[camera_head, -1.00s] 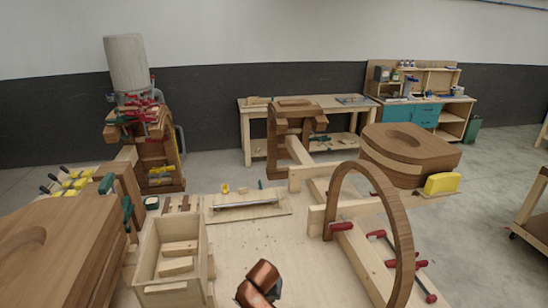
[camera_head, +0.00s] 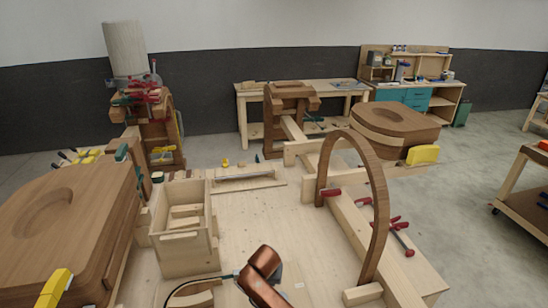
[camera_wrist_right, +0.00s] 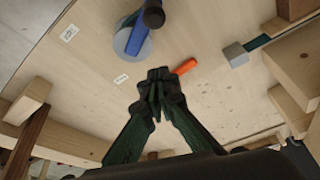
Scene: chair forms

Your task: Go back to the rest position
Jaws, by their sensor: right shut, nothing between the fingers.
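My right gripper (camera_wrist_right: 158,88) shows in the right wrist view, with its two dark green fingers together and nothing between them. It is over the pale wooden bench top (camera_wrist_right: 210,110); its height above the wood is hard to tell. A short orange piece (camera_wrist_right: 186,67) lies close beside the fingertips in that picture. In the head view only a copper-brown part of my own arm (camera_head: 262,277) shows, low in the middle over the bench. Neither gripper can be made out there, and my left gripper is in no view.
The bench carries an open wooden box (camera_head: 185,250), a wooden arch (camera_head: 375,195) and red-handled clamps (camera_head: 398,222). A large carved seat form (camera_head: 60,215) fills the left side. A blue tool with a grey disc (camera_wrist_right: 130,38) lies on the bench.

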